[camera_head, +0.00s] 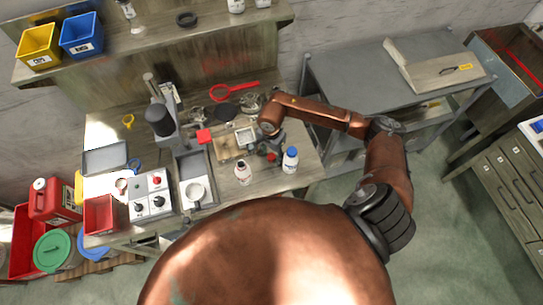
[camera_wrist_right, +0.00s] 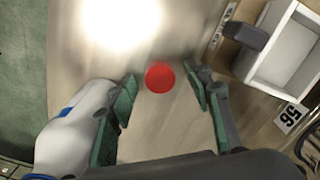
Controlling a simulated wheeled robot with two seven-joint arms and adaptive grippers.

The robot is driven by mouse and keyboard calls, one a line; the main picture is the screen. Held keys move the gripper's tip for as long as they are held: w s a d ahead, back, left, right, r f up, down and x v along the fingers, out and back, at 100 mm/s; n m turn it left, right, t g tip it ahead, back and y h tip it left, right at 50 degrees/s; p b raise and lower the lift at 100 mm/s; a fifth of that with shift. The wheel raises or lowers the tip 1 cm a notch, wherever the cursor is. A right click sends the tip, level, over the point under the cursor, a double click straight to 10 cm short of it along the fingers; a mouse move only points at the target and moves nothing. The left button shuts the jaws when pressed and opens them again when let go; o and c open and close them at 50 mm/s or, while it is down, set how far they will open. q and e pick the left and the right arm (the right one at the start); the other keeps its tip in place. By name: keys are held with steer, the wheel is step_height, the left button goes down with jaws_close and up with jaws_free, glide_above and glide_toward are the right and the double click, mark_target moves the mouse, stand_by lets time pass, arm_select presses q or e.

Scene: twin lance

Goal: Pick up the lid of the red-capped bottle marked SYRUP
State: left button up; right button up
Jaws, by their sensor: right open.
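A round red lid (camera_wrist_right: 160,77) lies on the bench top in the right wrist view, seen from above. It also shows as a small red disc (camera_head: 271,157) in the head view, just below my right gripper (camera_head: 270,147). My right gripper is open, with its green-padded fingers (camera_wrist_right: 162,92) on either side of the lid and apart from it. A pale bottle with a dark reddish top (camera_head: 242,174) stands to the left; its label is too small to read. My left gripper is not in view.
A white bottle with a blue cap (camera_head: 290,161) stands close right of the gripper; it shows beside the left finger in the wrist view (camera_wrist_right: 72,140). A white tray marked 56 (camera_wrist_right: 283,50) lies on the other side. A grey table (camera_head: 375,75) stands at the right.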

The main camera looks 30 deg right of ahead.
steer(key=c, duration=0.8)
